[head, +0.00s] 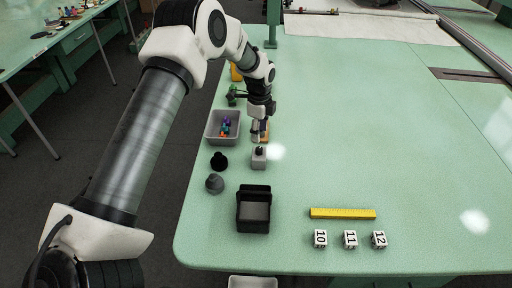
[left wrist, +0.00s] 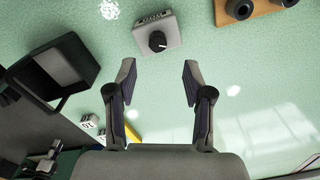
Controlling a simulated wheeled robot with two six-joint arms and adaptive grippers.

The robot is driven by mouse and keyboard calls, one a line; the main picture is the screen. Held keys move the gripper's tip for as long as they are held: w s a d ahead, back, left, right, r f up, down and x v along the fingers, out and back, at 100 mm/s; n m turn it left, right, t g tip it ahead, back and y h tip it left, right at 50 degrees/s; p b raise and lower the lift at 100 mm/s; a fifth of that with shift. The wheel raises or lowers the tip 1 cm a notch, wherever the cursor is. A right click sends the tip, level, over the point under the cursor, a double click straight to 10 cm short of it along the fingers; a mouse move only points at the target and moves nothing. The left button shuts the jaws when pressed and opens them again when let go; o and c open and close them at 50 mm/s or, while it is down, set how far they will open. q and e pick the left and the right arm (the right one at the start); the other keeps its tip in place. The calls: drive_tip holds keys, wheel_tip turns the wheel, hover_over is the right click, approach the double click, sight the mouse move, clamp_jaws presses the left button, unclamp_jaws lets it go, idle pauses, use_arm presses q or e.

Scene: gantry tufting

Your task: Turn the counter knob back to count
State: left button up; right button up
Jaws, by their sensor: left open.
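The counter (head: 259,162) is a small grey box with a black knob (head: 260,150) on top, standing on the green table near its left edge. In the left wrist view the counter's grey face (left wrist: 172,27) shows at the top middle, with the round black knob (left wrist: 157,41) bearing a pale pointer mark. My left gripper (head: 260,138) is just behind and above the counter in the head view. In the left wrist view its fingers (left wrist: 158,78) are spread and empty, with the knob lying beyond the gap between the tips, apart from them. My right gripper is not in view.
A grey tray of small coloured pieces (head: 209,130), a black cone (head: 219,161) and a grey cone (head: 215,184) stand left of the counter. A black bin (head: 253,192) is in front. A wooden block with black knobs (left wrist: 268,7) is close by.

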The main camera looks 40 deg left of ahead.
sight(259, 148)
use_arm(q)
drive_tip(key=shift+s+d+f+p, duration=0.1)
drive_tip(key=shift+s+f+p, duration=0.05)
drive_tip(key=shift+f+p, duration=0.2)
wheel_tip(259, 148, down, 7)
drive_tip(key=shift+r+p, duration=0.15)
drive_tip(key=shift+p, duration=0.55)
drive_tip(key=shift+r, duration=0.1)
drive_tip(key=shift+c, duration=1.3)
clamp_jaws()
